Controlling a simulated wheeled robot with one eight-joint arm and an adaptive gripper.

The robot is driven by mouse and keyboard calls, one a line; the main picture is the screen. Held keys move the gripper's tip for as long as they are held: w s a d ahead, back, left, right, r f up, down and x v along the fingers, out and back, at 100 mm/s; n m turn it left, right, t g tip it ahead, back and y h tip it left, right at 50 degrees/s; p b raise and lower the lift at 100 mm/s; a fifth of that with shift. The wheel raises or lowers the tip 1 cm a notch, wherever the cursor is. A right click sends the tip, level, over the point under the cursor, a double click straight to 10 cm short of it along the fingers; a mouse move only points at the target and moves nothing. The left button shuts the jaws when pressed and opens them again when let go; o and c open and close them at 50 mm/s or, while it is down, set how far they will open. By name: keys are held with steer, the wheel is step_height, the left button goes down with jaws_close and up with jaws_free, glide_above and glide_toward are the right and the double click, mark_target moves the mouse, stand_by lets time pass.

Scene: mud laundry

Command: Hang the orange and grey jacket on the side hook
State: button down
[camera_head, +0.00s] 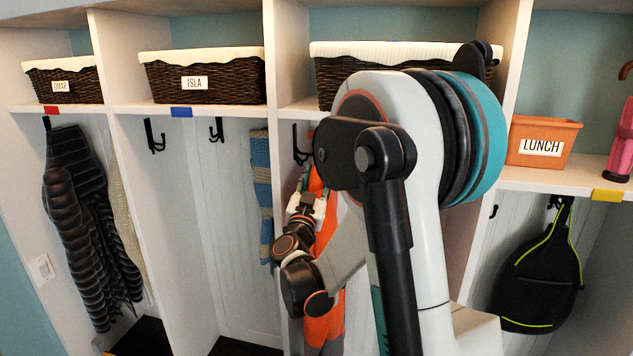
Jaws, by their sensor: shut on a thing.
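The orange and grey jacket (323,329) hangs in the third bay, partly hidden behind my arm. Its orange upper part shows just beside my gripper (309,192). My gripper is shut on the jacket near its top, though the fingertips are small and hard to make out. A black hook (301,150) is on the bay wall just above my gripper. My arm covers the area right of this hook. I cannot tell whether the jacket touches the hook.
Two black hooks (154,137) in the second bay are bare. A blue striped cloth (262,195) hangs at the divider. A dark striped jacket (80,220) hangs far left, a black bag (541,270) right. Baskets (205,80) and an orange lunch bin (540,141) stand on the shelf.

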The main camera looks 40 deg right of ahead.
steer(key=shift+f+b, duration=1.15)
steer(key=shift+b, duration=0.45)
stand_by(1.0)
steer(key=c, duration=1)
jaws_free()
steer(key=shift+s, duration=0.1)
steer(key=shift+a, duration=0.1)
steer(key=shift+s+a+r+b+v, duration=0.15)
steer(key=shift+r+b+v, duration=0.3)
steer(key=shift+v, duration=1.65)
steer(key=shift+a+r+b+v, duration=0.2)
steer(key=shift+r+v, duration=0.35)
steer(key=shift+v, duration=1.55)
steer(key=shift+s+a+r+b+v, duration=0.1)
steer(key=shift+r+b+v, duration=0.35)
steer(key=shift+v, duration=1.65)
